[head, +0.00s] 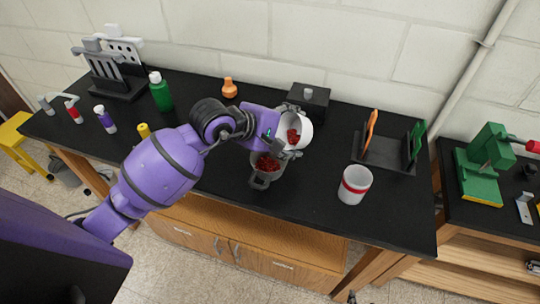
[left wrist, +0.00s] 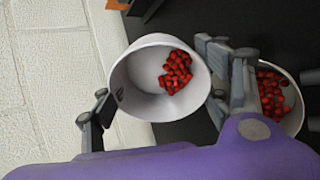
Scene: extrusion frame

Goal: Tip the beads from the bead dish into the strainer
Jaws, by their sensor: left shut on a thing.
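The white bead dish (head: 306,130) is held by my left gripper (head: 284,141) above the black bench, and it is tilted. Red beads lie inside it; in the left wrist view the dish (left wrist: 138,98) has them gathered against one side, with one finger on either side of the dish. The grey strainer (head: 261,181) stands on the bench just below and beside the dish, partly hidden by my gripper. Red beads lie in the strainer too, and it also shows at the right of the left wrist view (left wrist: 296,121). My right gripper is not in view.
A white cup with a red band (head: 355,184) stands to the right. A dark box (head: 312,97) is behind the dish. A black rack (head: 387,152) with orange and green plates is at the right. Bottles, including a green one (head: 160,93), stand at the left.

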